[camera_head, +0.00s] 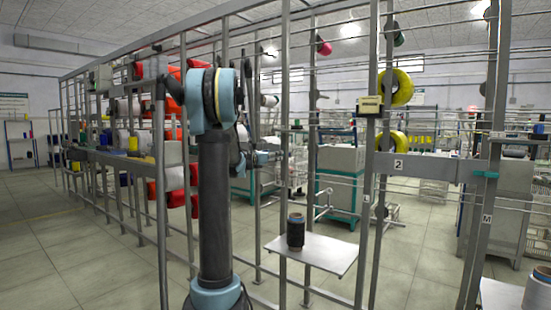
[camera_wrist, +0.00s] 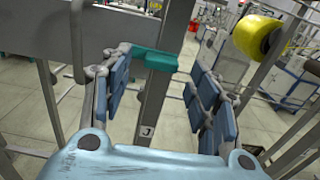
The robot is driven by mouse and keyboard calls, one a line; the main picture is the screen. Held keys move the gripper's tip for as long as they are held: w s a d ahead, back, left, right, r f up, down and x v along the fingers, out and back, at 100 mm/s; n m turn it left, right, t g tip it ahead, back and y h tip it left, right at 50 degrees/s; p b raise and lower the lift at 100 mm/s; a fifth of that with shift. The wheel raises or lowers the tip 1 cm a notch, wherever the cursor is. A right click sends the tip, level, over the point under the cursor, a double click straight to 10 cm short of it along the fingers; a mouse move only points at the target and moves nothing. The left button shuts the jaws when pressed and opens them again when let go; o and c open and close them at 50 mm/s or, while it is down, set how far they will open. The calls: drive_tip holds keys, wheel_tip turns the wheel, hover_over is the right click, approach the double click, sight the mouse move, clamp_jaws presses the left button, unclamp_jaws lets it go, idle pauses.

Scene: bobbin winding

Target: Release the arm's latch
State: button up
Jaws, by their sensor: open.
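In the wrist view a teal latch (camera_wrist: 155,60) sits by an upright grey post labelled J (camera_wrist: 150,105). A broad grey bar, which looks like the arm (camera_wrist: 35,38), reaches in from the left towards it. My gripper (camera_wrist: 161,68) is open, with a blue-padded finger on either side of the post and the latch in the gap between the fingertips. I cannot tell whether either finger touches it. In the head view my own arm hides most of this spot. A similar teal piece (camera_head: 487,174) shows there on post M, at the end of a bar marked 2 (camera_head: 425,166).
A yellow spool (camera_wrist: 257,37) hangs at upper right in the wrist view. Slanting grey rails run below it. In the head view a white shelf (camera_head: 325,255) carries a dark bobbin (camera_head: 295,232). Frame posts and thin rails surround my arm; open floor lies at left.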

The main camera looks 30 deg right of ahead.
drive_tip(key=shift+x, duration=1.75)
drive_tip(key=shift+c, duration=0.2)
drive_tip(key=c, duration=1)
